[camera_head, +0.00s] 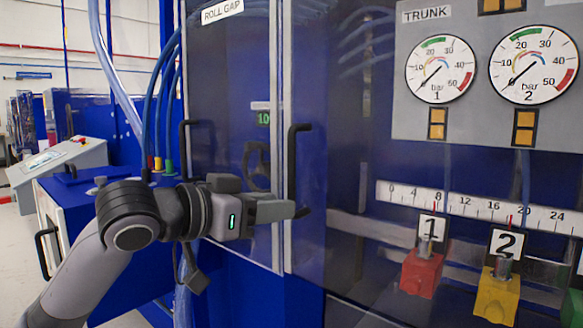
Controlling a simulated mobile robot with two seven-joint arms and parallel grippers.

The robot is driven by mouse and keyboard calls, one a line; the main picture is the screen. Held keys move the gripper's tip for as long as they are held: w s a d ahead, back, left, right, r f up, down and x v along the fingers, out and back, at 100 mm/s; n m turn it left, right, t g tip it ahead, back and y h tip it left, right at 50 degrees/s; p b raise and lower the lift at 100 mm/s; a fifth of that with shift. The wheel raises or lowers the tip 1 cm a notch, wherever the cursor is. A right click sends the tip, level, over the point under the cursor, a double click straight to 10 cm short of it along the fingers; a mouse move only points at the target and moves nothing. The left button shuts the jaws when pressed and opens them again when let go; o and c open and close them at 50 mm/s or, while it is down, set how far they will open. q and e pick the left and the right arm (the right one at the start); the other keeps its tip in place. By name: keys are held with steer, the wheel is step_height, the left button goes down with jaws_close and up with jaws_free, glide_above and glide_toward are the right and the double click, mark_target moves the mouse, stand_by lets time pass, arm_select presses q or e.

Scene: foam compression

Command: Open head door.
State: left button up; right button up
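A large dark, see-through blue door (340,200) fills the middle and right, and no label reading "head" shows. A black vertical bar handle (293,150) stands at its left edge. My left gripper (300,211) reaches in from the left, with its fingertips at the lower end of this handle. I cannot tell whether they touch or grip the handle, and the finger gap is not visible from this side. Another door (225,110), labelled "ROLL GAP", is to the left with its own black handle (184,150). Both doors look shut. My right gripper is not in view.
A grey "TRUNK" panel (405,125) with two gauges is at the upper right. Red block 1 (421,274) and yellow block 2 (497,297) sit below a scale (475,205). Blue hoses (160,85) hang behind my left arm. A grey console (55,165) stands far left.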

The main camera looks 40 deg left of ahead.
arm_select(q)
steer(key=t+h, duration=0.1)
steer(key=t, duration=0.1)
glide_toward(288, 148)
steer(key=w, duration=0.3)
steer(key=p+x, duration=0.1)
steer(key=x, duration=0.1)
steer(key=p+x, duration=0.1)
steer(key=x, duration=0.3)
steer(key=shift+w+d+r+p, duration=0.25)
steer(key=shift+d+p, duration=0.15)
steer(key=shift+d, duration=0.1)
steer(key=shift+w+d+f, duration=0.15)
steer(key=shift+w, duration=0.3)
jaws_close()
